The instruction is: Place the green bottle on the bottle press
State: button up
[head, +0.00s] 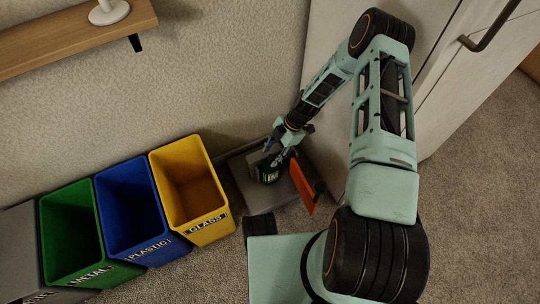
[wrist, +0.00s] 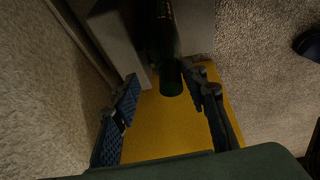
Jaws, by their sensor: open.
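The green bottle (head: 269,170), dark with a bright label, is at the grey bottle press (head: 244,174) in the head view. It appears to stand on the press, but its underside is hidden. The press has an orange lever (head: 303,184) to the right of the bottle. My gripper (head: 279,147) is at the bottle's upper part in this view. In the wrist view my gripper (wrist: 163,82) is open, with one finger on each side of the lower end of the bottle (wrist: 168,65) as pictured. A gap shows on the left; contact on the right is unclear.
A yellow glass bin (head: 208,229) stands just left of the press, then a blue plastic bin (head: 135,232) and a green metal bin (head: 73,258). A pale cabinet (head: 323,95) is close on the right. A wooden shelf (head: 60,42) is at upper left.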

jog(key=p+v, duration=0.1)
jog(key=v, duration=0.4)
jog(key=shift+w+d+r, duration=0.1)
jog(key=shift+r, duration=0.15)
